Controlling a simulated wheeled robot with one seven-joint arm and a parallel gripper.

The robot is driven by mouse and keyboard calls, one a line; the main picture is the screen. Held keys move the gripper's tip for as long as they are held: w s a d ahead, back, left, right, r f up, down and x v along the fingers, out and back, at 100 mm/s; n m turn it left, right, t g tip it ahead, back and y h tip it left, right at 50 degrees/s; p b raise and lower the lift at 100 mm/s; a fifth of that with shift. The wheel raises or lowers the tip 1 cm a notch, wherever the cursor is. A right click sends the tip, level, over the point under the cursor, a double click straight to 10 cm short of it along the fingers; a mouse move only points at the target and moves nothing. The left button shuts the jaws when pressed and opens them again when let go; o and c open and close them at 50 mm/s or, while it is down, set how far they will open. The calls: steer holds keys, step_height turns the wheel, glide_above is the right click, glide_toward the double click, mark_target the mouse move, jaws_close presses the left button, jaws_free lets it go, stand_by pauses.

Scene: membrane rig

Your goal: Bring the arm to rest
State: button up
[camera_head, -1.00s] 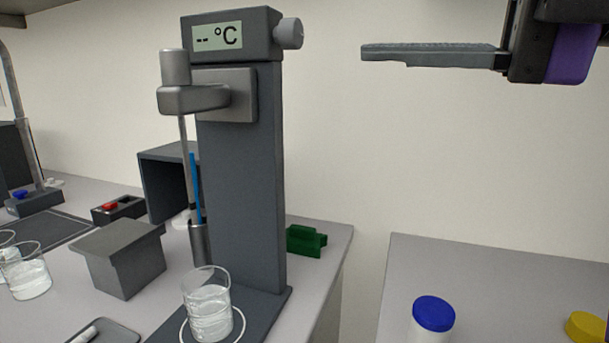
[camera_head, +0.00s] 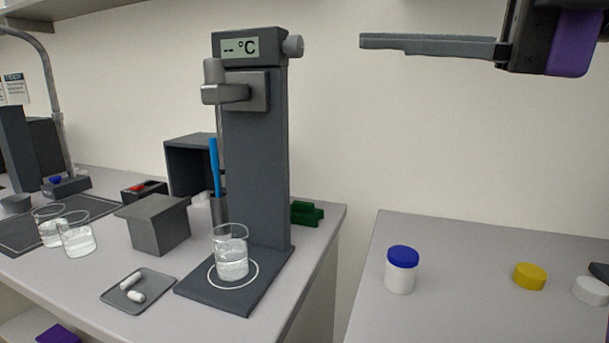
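My gripper (camera_head: 435,45) is at the upper right, raised well above the benches in front of the wall, with its grey fingers pointing left. I see it side-on, so the fingers overlap and I cannot tell whether they are open or shut. Nothing is seen hanging from the fingers. Its purple and black body (camera_head: 560,40) is cut by the right part of the picture; the rest of my arm is out of view.
A tall grey stand with a "-- °C" display (camera_head: 240,46) rises from the left bench, a beaker (camera_head: 231,257) on its base. A tray (camera_head: 110,297) holds two white capsule-shaped pieces. The right bench (camera_head: 450,310) bears a blue-capped jar (camera_head: 401,272) and a yellow cap (camera_head: 530,276).

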steer(key=w+d+r+m+t+y, duration=0.1)
steer(key=w+d+r+m+t, duration=0.5)
steer(key=m+t, duration=0.4)
steer(key=w+d+f+m+t+h+p, duration=0.2)
steer(key=w+d+f+m+t+h, duration=0.2)
steer(key=d+f+m+t+h, duration=0.7)
step_height(320, 180, down, 14)
steer(key=s+d+r+m+g+h+p, duration=0.15)
steer(key=m+h, duration=0.45)
steer(key=m, duration=0.6)
steer(key=s+f+m+g+h+p, duration=0.35)
steer(key=s+f, duration=0.95)
steer(key=f, duration=0.5)
steer(key=s+a+f+n+g+p, duration=0.1)
steer(key=s+a+f+g, duration=0.1)
steer(key=s, duration=0.6)
steer(key=s+a+f+n+g+y+p, duration=0.1)
steer(key=s+a+f+g, duration=0.1)
steer(key=s+f, duration=0.3)
steer(key=s+a+f+n+g+y+p, duration=0.1)
steer(key=s+f+g+p, duration=0.1)
steer(key=s, duration=0.8)
steer(key=shift+s+a+f+g, duration=0.4)
steer(key=shift+f+g, duration=0.3)
steer(key=shift+f, duration=0.15)
steer(key=shift+w, duration=0.1)
